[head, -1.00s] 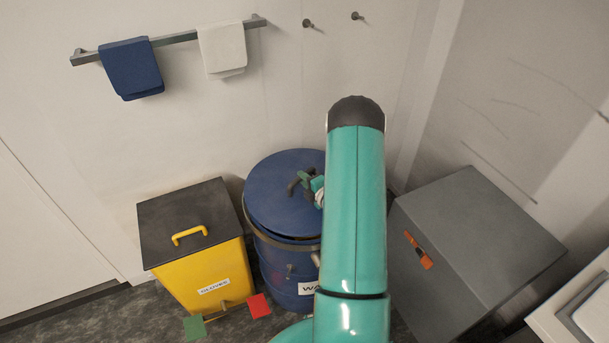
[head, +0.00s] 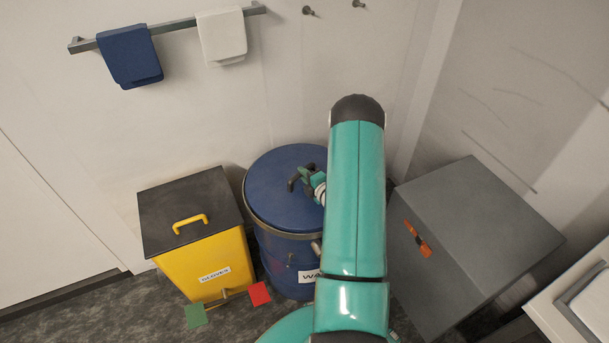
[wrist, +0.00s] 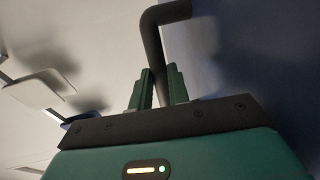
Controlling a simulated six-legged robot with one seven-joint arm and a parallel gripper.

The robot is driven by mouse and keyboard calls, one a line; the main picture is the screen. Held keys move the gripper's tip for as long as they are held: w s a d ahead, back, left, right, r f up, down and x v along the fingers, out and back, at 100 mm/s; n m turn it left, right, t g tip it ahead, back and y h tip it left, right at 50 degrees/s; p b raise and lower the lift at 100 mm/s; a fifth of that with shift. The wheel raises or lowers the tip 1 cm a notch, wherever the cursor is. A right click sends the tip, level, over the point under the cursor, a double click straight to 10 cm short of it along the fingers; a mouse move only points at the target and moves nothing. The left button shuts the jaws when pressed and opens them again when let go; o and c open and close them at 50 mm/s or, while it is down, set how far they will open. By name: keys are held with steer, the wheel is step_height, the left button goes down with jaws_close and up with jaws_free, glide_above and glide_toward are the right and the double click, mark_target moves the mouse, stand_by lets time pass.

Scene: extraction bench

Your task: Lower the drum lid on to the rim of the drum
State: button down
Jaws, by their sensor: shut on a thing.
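The drum lid (head: 270,195) is a blue disc with a dark bar handle (head: 293,179). It lies about level over the blue drum (head: 274,262), close above or on the metal rim band (head: 268,231); I cannot tell if it touches. My gripper (head: 305,177) is shut on the lid's handle. In the wrist view my gripper's green fingers (wrist: 157,90) flank the dark handle (wrist: 150,45), and the blue lid (wrist: 260,45) fills the right side. My arm hides the drum's right side and part of the lid.
A yellow glove bin (head: 205,265) with a dark top stands left of the drum. A grey box (head: 480,215) with an orange latch stands at the right. A towel rail (head: 180,24) is on the wall.

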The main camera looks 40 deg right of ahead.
steer(key=shift+f, duration=0.45)
steer(key=c, duration=1.3)
jaws_free()
steer(key=shift+o, duration=0.2)
steer(key=shift+f, duration=0.1)
